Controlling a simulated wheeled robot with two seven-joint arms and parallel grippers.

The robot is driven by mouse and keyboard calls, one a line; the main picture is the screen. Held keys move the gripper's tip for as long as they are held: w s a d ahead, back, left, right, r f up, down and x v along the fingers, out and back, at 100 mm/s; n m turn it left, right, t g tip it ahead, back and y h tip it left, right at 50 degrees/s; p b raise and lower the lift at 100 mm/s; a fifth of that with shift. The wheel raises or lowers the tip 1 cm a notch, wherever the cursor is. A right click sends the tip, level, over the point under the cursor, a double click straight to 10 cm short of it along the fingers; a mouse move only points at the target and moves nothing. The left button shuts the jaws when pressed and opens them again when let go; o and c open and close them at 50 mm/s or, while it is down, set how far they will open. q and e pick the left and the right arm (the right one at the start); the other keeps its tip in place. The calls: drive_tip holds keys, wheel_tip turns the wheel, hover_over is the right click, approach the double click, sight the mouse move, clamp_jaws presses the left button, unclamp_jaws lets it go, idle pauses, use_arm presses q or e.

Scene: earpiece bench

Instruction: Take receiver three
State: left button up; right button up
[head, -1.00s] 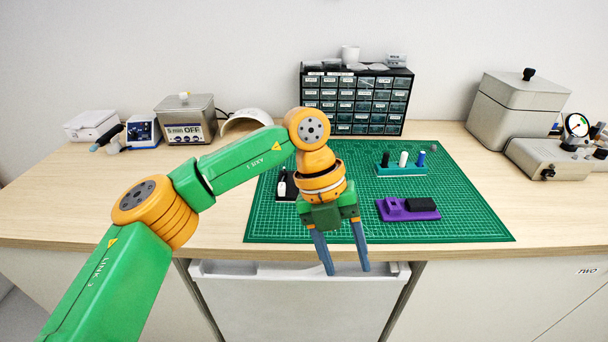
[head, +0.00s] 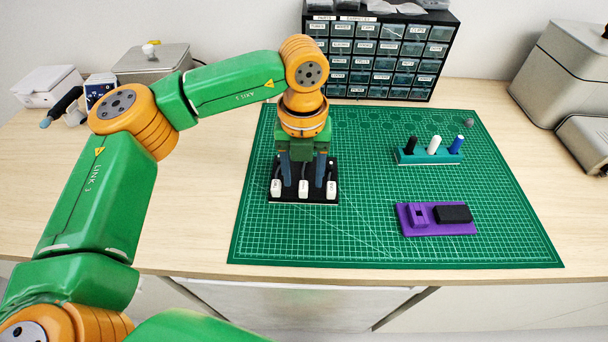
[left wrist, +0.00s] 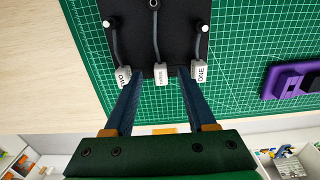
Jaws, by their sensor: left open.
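A black stand (head: 290,196) on the left of the green mat holds three receivers, each with a thin dark stem and a white tag. In the left wrist view the tags read TWO at left, THREE in the middle and ONE at right. Receiver three (left wrist: 161,76) is the middle one; its tag also shows in the head view (head: 303,188). My left gripper (head: 303,182) is open and points down at the stand. In the left wrist view its fingertips (left wrist: 160,73) lie either side of the THREE tag, apart from it. Contact with the neighbouring tags cannot be told.
A purple block (head: 436,230) with a black pad lies at the mat's front right. A teal holder (head: 428,156) with black, white and blue pegs stands behind it. A drawer cabinet (head: 380,62) stands at the back. The front middle of the green mat (head: 330,240) is clear.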

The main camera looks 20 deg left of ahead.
use_arm(q)
drive_tip(key=shift+f, duration=0.65)
drive_tip(key=shift+w+a+f, duration=0.1)
drive_tip(key=shift+w+f, duration=0.25)
drive_tip(key=shift+s+r, duration=0.1)
drive_tip(key=shift+s, duration=0.05)
clamp_jaws()
drive_tip(key=shift+r, duration=0.1)
